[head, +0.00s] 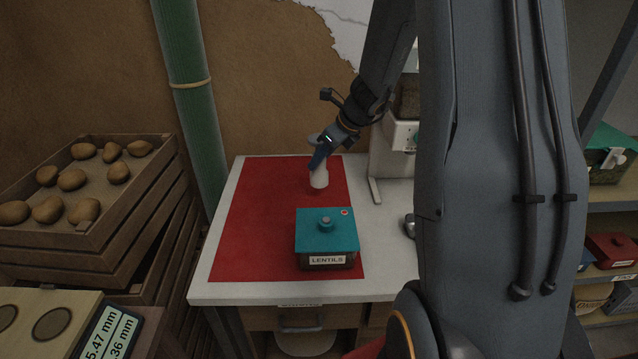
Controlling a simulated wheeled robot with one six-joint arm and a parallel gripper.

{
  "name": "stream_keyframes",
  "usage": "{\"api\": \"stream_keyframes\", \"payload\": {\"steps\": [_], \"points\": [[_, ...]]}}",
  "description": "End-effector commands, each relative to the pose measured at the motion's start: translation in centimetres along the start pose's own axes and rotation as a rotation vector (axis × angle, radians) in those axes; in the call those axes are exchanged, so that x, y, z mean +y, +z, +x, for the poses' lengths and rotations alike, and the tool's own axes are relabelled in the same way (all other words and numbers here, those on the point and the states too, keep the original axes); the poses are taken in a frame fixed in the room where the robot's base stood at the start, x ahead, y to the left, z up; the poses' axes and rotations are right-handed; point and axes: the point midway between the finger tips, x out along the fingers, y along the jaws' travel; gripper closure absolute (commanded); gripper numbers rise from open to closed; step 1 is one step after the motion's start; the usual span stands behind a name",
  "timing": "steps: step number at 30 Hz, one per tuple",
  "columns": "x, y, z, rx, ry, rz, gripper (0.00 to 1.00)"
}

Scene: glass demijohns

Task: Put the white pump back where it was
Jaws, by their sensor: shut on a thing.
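The white pump (319,179) is upright at the back right of the red mat (255,215), in the head view. My gripper (318,163) comes down from the upper right and is shut on the upper part of the pump. Its fingers hide part of the pump. I cannot tell whether the pump's base touches the mat or hangs just above it.
A teal-lidded box labelled LENTILS (327,240) stands in front of the pump on the mat. A white machine (395,150) stands right of it. A green post (188,90) and potato crates (85,210) are left of the table (215,270). The mat's left part is clear.

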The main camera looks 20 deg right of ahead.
Motion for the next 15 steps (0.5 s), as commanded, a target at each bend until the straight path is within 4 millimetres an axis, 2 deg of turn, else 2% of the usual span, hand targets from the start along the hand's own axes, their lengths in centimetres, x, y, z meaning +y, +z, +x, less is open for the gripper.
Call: {"api": "stream_keyframes", "payload": {"steps": [15], "points": [[0.1,-3.0,4.9,0.0,0.001,-0.001,1.0]]}}
